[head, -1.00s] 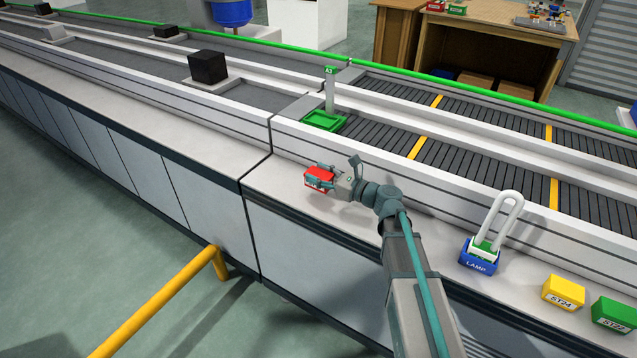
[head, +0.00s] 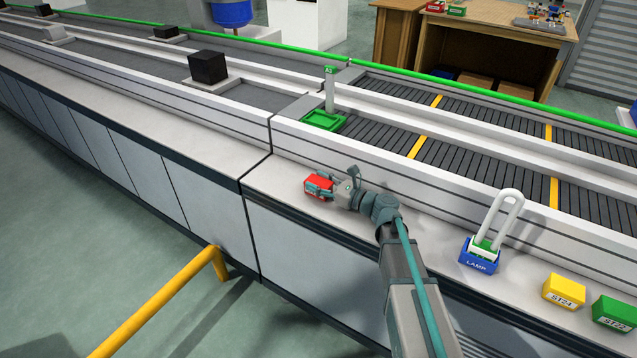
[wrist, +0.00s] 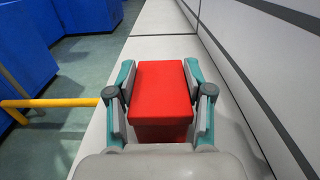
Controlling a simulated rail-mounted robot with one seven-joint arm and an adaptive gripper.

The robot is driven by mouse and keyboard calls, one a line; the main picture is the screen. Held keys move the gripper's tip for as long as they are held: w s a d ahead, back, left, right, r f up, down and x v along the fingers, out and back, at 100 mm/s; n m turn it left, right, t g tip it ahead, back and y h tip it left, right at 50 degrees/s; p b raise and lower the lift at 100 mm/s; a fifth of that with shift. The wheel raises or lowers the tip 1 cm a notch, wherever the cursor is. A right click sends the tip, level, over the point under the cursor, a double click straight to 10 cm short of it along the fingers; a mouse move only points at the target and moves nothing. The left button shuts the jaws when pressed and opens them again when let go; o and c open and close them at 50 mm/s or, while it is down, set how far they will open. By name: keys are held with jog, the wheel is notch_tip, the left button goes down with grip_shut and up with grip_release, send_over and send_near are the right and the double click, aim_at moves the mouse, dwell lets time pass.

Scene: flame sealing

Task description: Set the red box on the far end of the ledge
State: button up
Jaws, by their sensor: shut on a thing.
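The red box (head: 318,187) is between the fingers of my gripper (head: 321,189), which is shut on it. They are over the near ledge (head: 268,178), close to the seam between two ledge sections. In the wrist view the red box (wrist: 160,92) sits squarely between both fingers of my gripper (wrist: 160,95), with the pale ledge (wrist: 163,48) stretching ahead of it. I cannot tell whether the box's underside touches the ledge.
A blue LAMP box (head: 479,256) with a white loop, a yellow box (head: 564,292) and a green box (head: 613,313) stand on the ledge to the right. A green tray (head: 324,120) is behind the raised wall. A yellow rail (head: 160,302) stands in front. The ledge leftward is clear.

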jog(key=o, duration=1.4)
jog(key=shift+s+f, duration=0.25)
jog(key=shift+f, duration=0.5)
jog(key=shift+c, duration=0.2)
jog(key=shift+r, duration=0.5)
jog(key=v, duration=0.7)
jog(key=r+v, duration=0.1)
jog(key=v, duration=0.3)
jog(key=shift+d+f, duration=0.1)
jog(key=shift+d, duration=0.35)
